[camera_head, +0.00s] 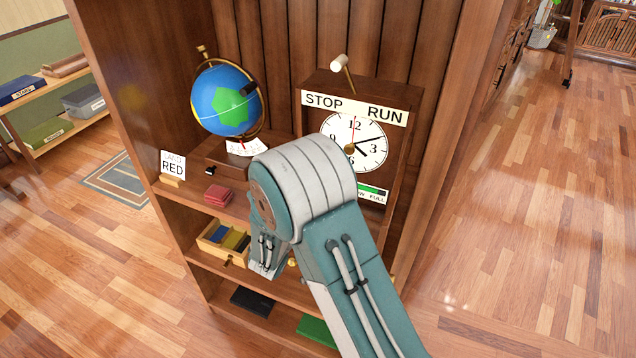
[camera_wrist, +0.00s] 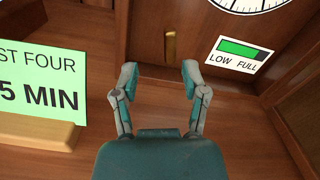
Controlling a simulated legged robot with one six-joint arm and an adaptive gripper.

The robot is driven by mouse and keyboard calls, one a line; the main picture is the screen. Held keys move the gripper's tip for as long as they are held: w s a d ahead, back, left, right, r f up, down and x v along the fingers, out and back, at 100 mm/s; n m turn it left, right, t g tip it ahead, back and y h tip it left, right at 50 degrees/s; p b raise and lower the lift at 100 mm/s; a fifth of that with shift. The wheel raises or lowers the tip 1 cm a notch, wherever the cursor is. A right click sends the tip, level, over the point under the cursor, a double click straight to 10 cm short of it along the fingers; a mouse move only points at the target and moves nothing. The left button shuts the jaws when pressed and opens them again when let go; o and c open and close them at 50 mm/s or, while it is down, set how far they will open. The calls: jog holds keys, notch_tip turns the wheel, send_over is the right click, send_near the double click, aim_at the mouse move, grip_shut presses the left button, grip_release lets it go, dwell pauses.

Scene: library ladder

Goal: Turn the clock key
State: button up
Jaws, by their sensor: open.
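The clock (camera_head: 313,90) is a brown wooden case with a white dial and a STOP/RUN label, standing on the shelf in the head view. In the wrist view the dial's lower edge (camera_wrist: 252,4) shows at the top. A narrow upright brass piece (camera_wrist: 170,46), which looks like the clock key, stands out at the case front below and left of the dial. My gripper (camera_wrist: 159,73) is open and empty, its fingertips apart in front of and just below the brass piece, not around it. In the head view my arm hides the gripper and key.
A LOW/FULL gauge (camera_wrist: 238,53) is right of the brass piece. A green card (camera_wrist: 40,85) in a wooden holder (camera_wrist: 40,131) stands close on the left. A globe (camera_head: 226,100), a RED card (camera_head: 173,164) and a red block (camera_head: 218,195) share the shelf. A white-tipped lever (camera_head: 339,63) tops the clock.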

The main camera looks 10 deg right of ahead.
jog(key=w+d, duration=0.2)
jog(key=d, duration=0.1)
jog(key=w+d, duration=0.3)
jog(key=shift+a, duration=0.7)
jog(key=c, duration=0.7)
jog(key=shift+d, duration=0.4)
grip_shut()
jog(key=shift+a, duration=0.1)
